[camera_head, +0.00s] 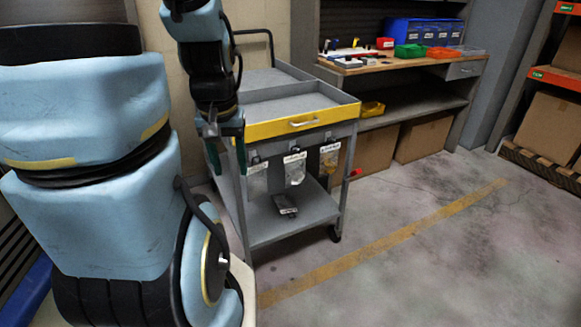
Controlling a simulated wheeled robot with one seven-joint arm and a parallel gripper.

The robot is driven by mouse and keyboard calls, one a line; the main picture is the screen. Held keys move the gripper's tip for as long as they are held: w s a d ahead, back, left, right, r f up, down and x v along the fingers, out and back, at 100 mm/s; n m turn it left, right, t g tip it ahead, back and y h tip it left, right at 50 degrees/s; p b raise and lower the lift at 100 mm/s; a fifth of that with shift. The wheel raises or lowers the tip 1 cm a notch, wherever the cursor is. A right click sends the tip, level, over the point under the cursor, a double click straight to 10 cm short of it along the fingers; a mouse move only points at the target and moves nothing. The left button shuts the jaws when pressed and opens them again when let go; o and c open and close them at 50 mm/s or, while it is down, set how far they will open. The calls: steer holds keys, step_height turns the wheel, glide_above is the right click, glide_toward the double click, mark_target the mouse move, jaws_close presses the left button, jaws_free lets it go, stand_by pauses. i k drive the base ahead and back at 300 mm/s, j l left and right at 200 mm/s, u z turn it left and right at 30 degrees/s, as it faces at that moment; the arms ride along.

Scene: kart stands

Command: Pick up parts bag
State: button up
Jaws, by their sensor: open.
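Several clear parts bags with white labels hang on the front of a grey cart (292,234) below its yellow drawer edge. The left bag (257,180) hangs closest to my gripper, the middle bag (295,170) has a large white label, and the right bag (329,158) hangs near the cart's right post. A dark grey item (285,205) lies on the lower shelf; I cannot tell if it is a bag. My gripper (227,168) points down, open, at the cart's front left corner, left of the left bag. Nothing shows between its fingers.
A workbench (400,62) behind holds blue bins (405,31), a green bin (410,51) and a red bin (441,52). Cardboard boxes (424,136) stand under it. A shelving rack with a box (547,125) is at right. The floor (430,260) is clear.

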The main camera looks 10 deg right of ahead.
mark_target(295, 165)
steer(key=l+u, duration=0.2)
steer(key=u, duration=0.25)
steer(key=i+l+u, duration=0.1)
steer(key=l+u, duration=0.15)
steer(key=u, duration=0.25)
steer(key=l+u, duration=0.25)
steer(key=u, duration=0.2)
